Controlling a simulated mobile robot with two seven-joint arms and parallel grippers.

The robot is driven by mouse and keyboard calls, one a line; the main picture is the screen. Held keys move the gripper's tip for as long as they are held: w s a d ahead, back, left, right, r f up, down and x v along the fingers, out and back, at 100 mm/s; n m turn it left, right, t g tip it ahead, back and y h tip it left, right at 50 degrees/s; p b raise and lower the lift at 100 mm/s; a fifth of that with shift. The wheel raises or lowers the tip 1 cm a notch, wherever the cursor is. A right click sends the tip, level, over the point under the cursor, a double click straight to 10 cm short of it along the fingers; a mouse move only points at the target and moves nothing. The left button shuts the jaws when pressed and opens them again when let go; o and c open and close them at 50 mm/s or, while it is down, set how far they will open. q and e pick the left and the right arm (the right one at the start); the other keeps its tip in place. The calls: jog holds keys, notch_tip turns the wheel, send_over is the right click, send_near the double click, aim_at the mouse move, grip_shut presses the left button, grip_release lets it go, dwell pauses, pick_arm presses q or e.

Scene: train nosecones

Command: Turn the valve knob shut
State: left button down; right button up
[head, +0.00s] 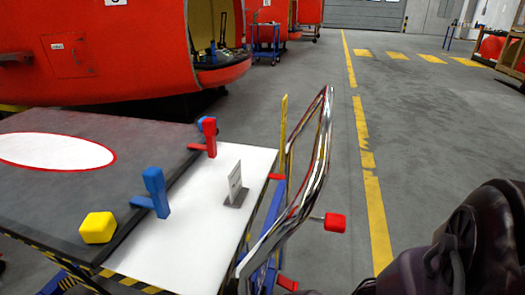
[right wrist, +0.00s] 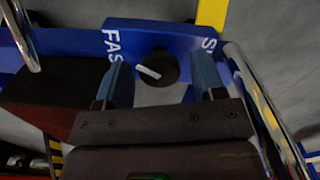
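In the right wrist view a round black knob (right wrist: 158,66) with a white pointer sits on a blue panel (right wrist: 150,32). The white pointer slants from upper left to lower right. White lettering reading "FAS" is left of the knob, and a cut-off "S" is to its upper right. My right gripper (right wrist: 161,62) is open, with one blue-grey finger on each side of the knob and visible gaps between. How deep the fingers reach cannot be told. In the head view my right arm is at lower right, its gripper not visible. My left gripper is not in view.
A cart table (head: 175,255) at left bears a blue clamp (head: 155,190), a red clamp (head: 209,137) and a yellow block (head: 98,228). A chrome rail (head: 322,150) and a red knob (head: 335,222) stand at its right side. Chrome bars flank the panel.

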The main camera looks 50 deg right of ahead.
jog(key=shift+w+r, duration=0.2)
jog(key=shift+r, duration=0.3)
pick_arm(q)
jog(key=p, duration=0.2)
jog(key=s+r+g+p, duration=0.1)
jog(key=p, duration=0.2)
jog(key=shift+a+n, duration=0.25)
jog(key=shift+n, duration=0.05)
pick_arm(e)
notch_tip(320, 180, up, 10)
jog(key=shift+s+f, duration=0.1)
jog(key=shift+s, duration=0.05)
